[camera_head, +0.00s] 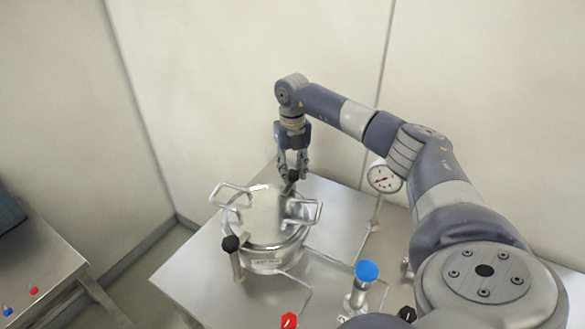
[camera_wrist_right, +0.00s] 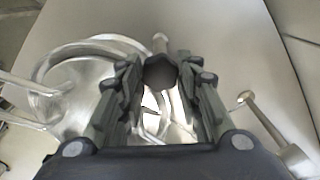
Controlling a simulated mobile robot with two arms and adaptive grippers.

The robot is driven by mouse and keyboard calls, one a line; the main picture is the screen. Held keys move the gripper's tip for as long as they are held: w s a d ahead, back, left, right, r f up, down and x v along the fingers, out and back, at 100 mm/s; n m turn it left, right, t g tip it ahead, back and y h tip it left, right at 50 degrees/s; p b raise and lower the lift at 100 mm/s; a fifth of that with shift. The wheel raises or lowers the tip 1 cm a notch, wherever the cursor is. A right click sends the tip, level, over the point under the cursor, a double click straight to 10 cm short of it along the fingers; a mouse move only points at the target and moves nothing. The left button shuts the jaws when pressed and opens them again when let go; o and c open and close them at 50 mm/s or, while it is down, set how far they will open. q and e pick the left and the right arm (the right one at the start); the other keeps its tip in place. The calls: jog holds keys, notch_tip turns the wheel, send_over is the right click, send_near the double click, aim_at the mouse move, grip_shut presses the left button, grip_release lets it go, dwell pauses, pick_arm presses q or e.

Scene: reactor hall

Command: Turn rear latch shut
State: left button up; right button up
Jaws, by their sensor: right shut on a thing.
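The round metal vessel (camera_head: 265,222) stands on the steel table, with its lid on and wire handles at both sides. The rear latch has a black knob (camera_head: 292,175) behind the vessel; in the right wrist view the knob (camera_wrist_right: 160,72) sits between the fingers. My right gripper (camera_head: 292,172) reaches down from above and is shut on this knob. The front latch, a post with a black knob (camera_head: 230,243), stands at the vessel's front left. The lower part of the rear latch is hidden behind the vessel in the head view. My left gripper is not in view.
A pressure gauge (camera_head: 384,178) stands right of the vessel. A valve with a blue cap (camera_head: 367,271) and a red knob (camera_head: 289,320) are near the front. A side table (camera_head: 40,262) with red and blue buttons stands at left. Pale walls rise behind.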

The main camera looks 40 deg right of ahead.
aim_at(292, 173)
jog(key=shift+r+m, duration=0.1)
jog(key=shift+m, duration=0.4)
jog(key=o, duration=1)
jog(key=shift+o, duration=0.2)
notch_tip(292, 173, up, 12)
dwell(0.5)
